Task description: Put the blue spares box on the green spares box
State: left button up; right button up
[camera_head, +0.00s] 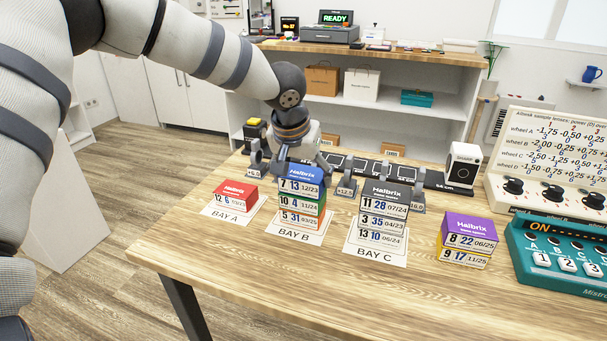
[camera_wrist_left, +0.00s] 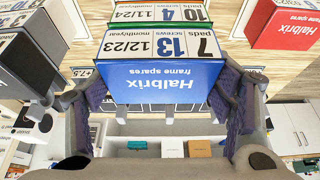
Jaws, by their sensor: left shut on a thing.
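The blue spares box (camera_head: 303,178) is at the top of the stack in bay B, directly above the green spares box (camera_head: 300,203). An orange box (camera_head: 300,218) is at the bottom. My left gripper (camera_head: 301,165) comes from above and is shut on the blue box. In the left wrist view the blue box (camera_wrist_left: 160,88) sits between the two fingers, its label upside down. The green box (camera_wrist_left: 157,16) shows just beyond it, roughly lined up. I see no clear gap between blue and green, but cannot tell how firmly they touch. My right gripper is not in view.
A red box (camera_head: 237,194) stands in bay A on the left. A stack topped by a dark grey box (camera_head: 385,192) stands in bay C, close on the right. A purple box (camera_head: 469,230) tops a yellow one further right. The table front (camera_head: 300,290) is clear.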

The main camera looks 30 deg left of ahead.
pick_arm(q)
jog(key=shift+f, duration=0.1)
jog(key=o, duration=1.2)
jog(key=shift+f, duration=0.1)
jog(key=p+v, duration=0.2)
jog(key=v, duration=1)
jog(key=shift+r, duration=0.2)
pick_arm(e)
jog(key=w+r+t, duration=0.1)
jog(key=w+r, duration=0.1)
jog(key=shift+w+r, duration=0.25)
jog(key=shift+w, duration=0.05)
